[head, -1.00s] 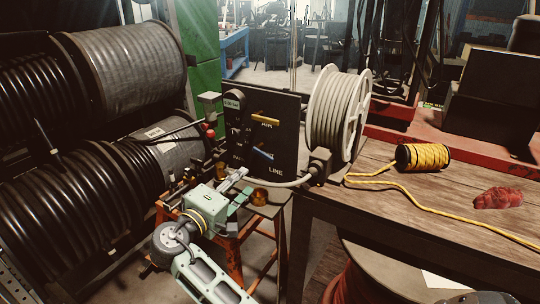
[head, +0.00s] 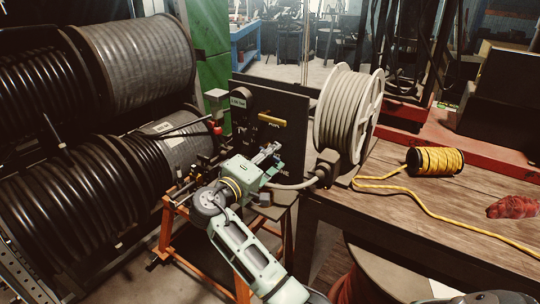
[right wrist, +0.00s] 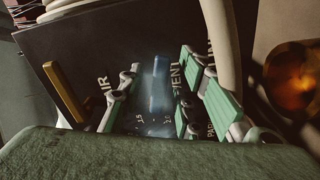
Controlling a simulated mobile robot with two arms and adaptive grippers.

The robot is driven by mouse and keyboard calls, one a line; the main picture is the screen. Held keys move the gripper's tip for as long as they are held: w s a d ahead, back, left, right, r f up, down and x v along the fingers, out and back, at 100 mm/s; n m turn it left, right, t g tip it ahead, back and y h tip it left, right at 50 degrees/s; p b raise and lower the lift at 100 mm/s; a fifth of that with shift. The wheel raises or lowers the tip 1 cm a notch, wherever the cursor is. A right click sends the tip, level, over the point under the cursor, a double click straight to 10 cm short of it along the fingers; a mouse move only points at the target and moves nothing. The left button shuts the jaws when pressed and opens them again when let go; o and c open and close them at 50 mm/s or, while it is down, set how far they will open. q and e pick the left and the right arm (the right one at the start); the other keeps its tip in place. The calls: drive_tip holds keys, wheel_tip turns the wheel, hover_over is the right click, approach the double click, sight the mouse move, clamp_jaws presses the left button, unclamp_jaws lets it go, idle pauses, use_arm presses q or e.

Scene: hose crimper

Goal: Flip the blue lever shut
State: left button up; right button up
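The blue lever (right wrist: 158,82) shows in the right wrist view on the dark panel (right wrist: 95,35), blurred, between the finger pads of my right gripper (right wrist: 165,90). The gripper is open, with a gap on either side of the lever. In the head view my right gripper (head: 268,158) is in front of the lower part of the black panel (head: 290,105) and hides the blue lever. A yellow lever (head: 271,119) sits above it on the panel, and also shows at left in the right wrist view (right wrist: 64,90). My left gripper is not in view.
A hose reel (head: 345,115) stands right of the panel, its pale hose (head: 300,184) curving below. Large black hose drums (head: 75,185) fill the left. The wooden table (head: 400,215) holds a yellow rope spool (head: 435,161) and a red cloth-like lump (head: 512,206).

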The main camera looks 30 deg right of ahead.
drive_tip(key=shift+c, duration=0.3)
drive_tip(key=c, duration=0.4)
clamp_jaws()
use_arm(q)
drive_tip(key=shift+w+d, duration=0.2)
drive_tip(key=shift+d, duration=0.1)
use_arm(e)
drive_tip(key=shift+r, duration=0.1)
drive_tip(key=r+n+p, duration=0.1)
drive_tip(key=n+p, duration=0.1)
drive_tip(key=p, duration=0.1)
drive_tip(key=shift+d+n+p, duration=0.1)
drive_tip(key=shift+n+p, duration=0.6)
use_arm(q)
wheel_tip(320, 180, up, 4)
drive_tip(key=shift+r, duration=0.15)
